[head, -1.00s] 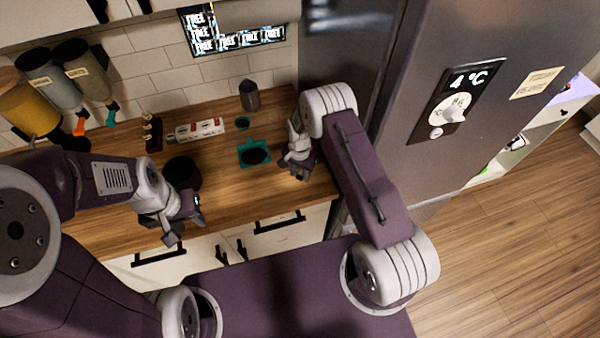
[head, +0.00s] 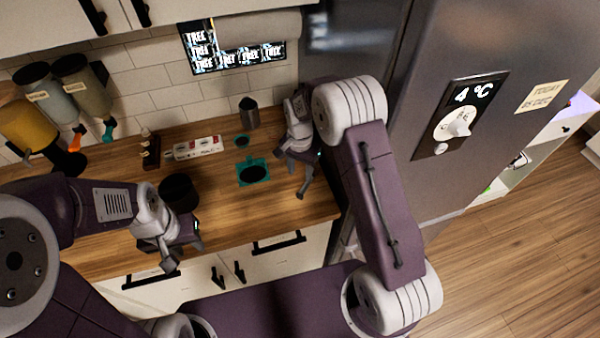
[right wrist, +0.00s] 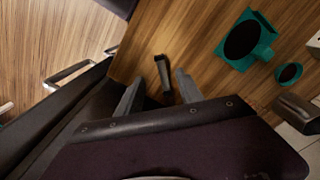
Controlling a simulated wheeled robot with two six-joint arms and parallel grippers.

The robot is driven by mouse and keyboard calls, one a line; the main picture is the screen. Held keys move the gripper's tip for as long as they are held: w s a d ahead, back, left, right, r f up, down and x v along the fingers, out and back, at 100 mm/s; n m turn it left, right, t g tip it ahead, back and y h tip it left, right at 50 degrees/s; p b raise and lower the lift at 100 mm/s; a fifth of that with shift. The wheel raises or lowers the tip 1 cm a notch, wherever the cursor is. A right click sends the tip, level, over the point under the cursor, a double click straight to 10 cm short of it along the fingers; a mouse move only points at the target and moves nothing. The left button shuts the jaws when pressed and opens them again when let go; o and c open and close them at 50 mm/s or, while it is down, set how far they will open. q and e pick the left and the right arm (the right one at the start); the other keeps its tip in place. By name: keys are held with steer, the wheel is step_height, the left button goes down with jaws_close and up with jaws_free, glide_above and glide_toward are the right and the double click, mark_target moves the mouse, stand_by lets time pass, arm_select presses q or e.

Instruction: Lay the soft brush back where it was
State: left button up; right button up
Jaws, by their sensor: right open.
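A small dark, narrow piece (right wrist: 163,73), which looks like the soft brush, shows between the fingertips in the right wrist view, over the wooden counter. I cannot tell whether it rests on the wood. My right gripper (head: 298,172) is open, near the counter's right end; its fingers (right wrist: 155,92) stand apart on either side of the piece without gripping it. In the head view I cannot make out the brush clearly by the gripper. My left gripper (head: 183,252) looks open and empty, in front of the counter's front edge.
A teal holder with a dark round pad (head: 253,172) lies left of my right gripper. A black round container (head: 179,191) is beside my left gripper. The fridge (head: 440,120) is at the right.

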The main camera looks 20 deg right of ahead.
steer(key=s+d+r+n+t, duration=0.15)
steer(key=s+r+n, duration=0.25)
steer(key=s, duration=0.6)
steer(key=s+d+r+n, duration=0.2)
steer(key=s+r+n, duration=0.15)
steer(key=s, duration=0.65)
step_height(320, 180, down, 10)
steer(key=b, duration=0.9)
steer(key=shift+w+r+n, duration=0.25)
steer(key=shift+n, duration=0.2)
steer(key=shift+s, duration=0.1)
